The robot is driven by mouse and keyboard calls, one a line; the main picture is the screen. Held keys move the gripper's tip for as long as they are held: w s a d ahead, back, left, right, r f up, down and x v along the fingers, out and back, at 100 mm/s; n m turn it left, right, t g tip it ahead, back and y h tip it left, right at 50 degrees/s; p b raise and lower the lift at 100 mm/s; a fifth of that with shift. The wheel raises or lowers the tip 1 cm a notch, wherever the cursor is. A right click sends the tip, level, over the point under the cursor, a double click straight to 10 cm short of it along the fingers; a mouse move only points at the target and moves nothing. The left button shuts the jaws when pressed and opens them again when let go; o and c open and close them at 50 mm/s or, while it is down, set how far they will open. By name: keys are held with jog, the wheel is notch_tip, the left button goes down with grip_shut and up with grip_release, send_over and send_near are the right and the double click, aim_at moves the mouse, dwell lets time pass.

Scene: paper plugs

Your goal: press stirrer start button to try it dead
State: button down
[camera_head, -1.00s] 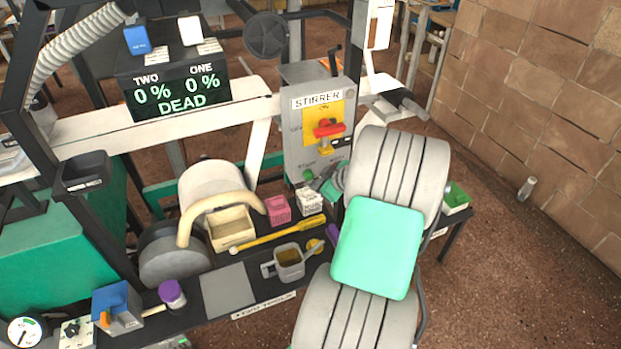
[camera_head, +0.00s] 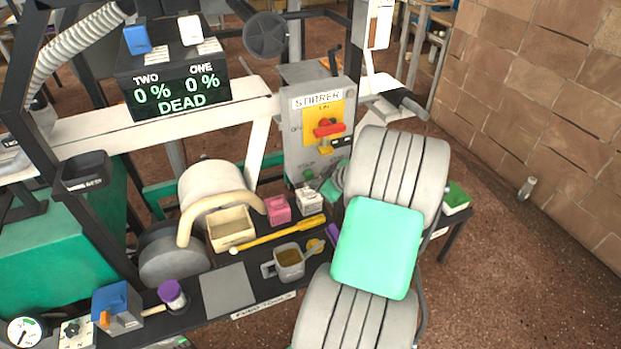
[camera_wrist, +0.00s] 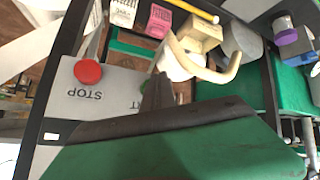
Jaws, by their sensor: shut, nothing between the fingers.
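The grey stirrer panel (camera_head: 300,148) stands upright, with a yellow plate and red switch (camera_head: 328,128) on it. Its green start button (camera_head: 308,174) shows low on the panel. In the wrist view, which is upside down, the green start button (camera_wrist: 146,84) is partly hidden behind my finger. The red stop button (camera_wrist: 88,72) is beside it, clear of my fingers. My gripper (camera_wrist: 158,80) is shut and empty, its tip in front of the start button's edge. In the head view my gripper (camera_head: 328,190) is just right of the button; contact cannot be told.
A display (camera_head: 180,92) reads 0 % for both TWO and ONE, and DEAD. A white box (camera_head: 310,202), a pink box (camera_head: 278,209) and a cream tray (camera_head: 231,229) stand on the bench below the panel. A yellow tool (camera_head: 285,235) lies in front.

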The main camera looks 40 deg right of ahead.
jog(key=shift+w+d, duration=0.1)
jog(key=shift+w, duration=0.3)
jog(key=shift+w+d+b, duration=0.1)
jog(key=shift+w+b, duration=0.35)
jog(key=shift+b, duration=0.1)
dwell(0.5)
jog(key=shift+s+a, duration=0.25)
jog(key=shift+s, duration=0.6)
jog(key=s, duration=0.2)
jog(key=s+a, duration=0.1)
jog(key=s, duration=0.1)
jog(key=shift+s+a, duration=0.2)
jog(key=shift+s, duration=0.2)
dwell(0.5)
